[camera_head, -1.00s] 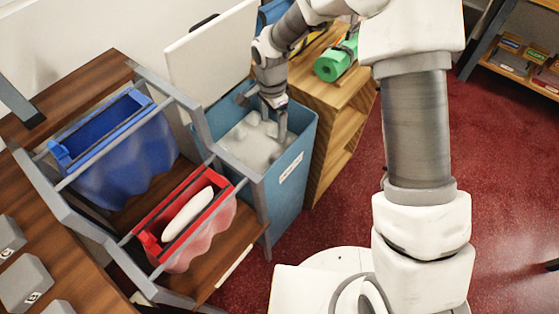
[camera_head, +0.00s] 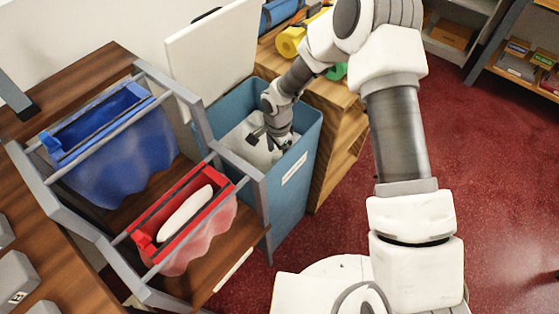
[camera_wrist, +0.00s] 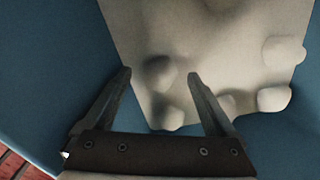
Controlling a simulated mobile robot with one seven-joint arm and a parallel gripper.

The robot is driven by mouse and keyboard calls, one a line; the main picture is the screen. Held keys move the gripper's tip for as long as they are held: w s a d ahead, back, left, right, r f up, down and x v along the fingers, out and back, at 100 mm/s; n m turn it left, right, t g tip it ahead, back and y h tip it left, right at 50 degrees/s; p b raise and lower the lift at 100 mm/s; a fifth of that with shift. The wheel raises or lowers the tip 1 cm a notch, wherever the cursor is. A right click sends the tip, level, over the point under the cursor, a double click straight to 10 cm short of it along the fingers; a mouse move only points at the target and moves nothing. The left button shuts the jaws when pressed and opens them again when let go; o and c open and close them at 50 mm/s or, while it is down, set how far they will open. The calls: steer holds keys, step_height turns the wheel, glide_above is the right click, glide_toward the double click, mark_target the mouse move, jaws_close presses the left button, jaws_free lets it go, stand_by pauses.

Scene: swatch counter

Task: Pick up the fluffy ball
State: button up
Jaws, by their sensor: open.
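A pale, lumpy mass (camera_head: 236,140) with several rounded bumps lies inside the tall blue bin (camera_head: 291,188). The wrist view shows it close up as a pale sheet-like surface (camera_wrist: 215,45). A greyish, shaded round lump (camera_wrist: 158,73) shows between and just beyond my fingertips; I cannot tell if it is a separate fluffy ball or part of the mass. My gripper (camera_head: 270,141) is inside the bin's mouth, over the mass.
The bin's white lid (camera_head: 212,50) stands raised at the back. A rack at left holds a blue fabric bin (camera_head: 118,170) and a red one (camera_head: 213,225) with a white oblong thing (camera_head: 186,213). A wooden shelf unit (camera_head: 335,150) stands close on the right. Red floor is open farther right.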

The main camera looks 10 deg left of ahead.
step_height(320, 180, down, 2)
steer(key=shift+f, duration=0.1)
steer(key=c, duration=0.9)
steer(key=shift+o, duration=0.2)
